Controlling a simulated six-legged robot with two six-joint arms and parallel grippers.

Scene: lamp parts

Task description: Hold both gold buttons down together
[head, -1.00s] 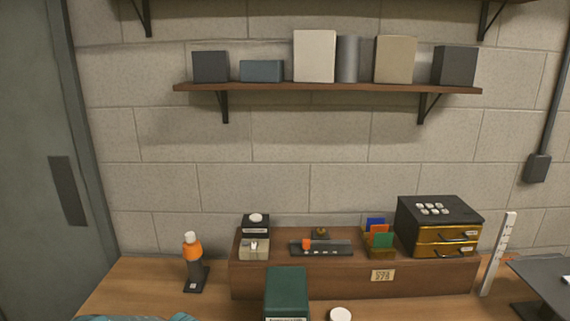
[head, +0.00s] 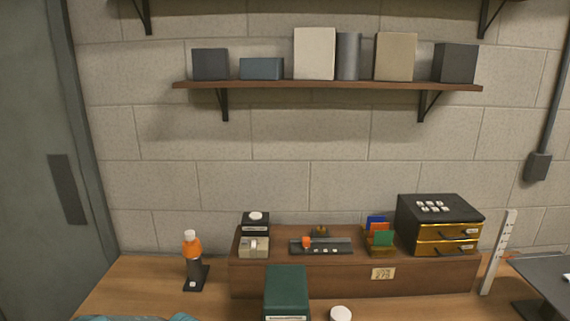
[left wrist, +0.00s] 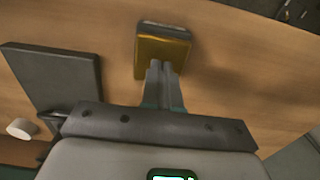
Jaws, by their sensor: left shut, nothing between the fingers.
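A gold-faced block (left wrist: 163,52) with a dark and pale far edge is on the wooden surface in the left wrist view. I cannot tell for sure whether it is one of the gold buttons. My left gripper (left wrist: 164,66) is shut and empty, with its fingertips at the block's near edge. I cannot tell whether they touch it. In the head view, two gold drawer-like fronts (head: 446,240) are stacked in a black box (head: 438,207) with several white buttons on top. No gripper shows in the head view.
A wooden riser (head: 330,282) carries the black box, a dark strip (head: 338,247), coloured cards (head: 383,238) and a small pale device (head: 254,247). A green box (head: 287,288) stands in front. A dark panel (left wrist: 55,78) lies left of my gripper.

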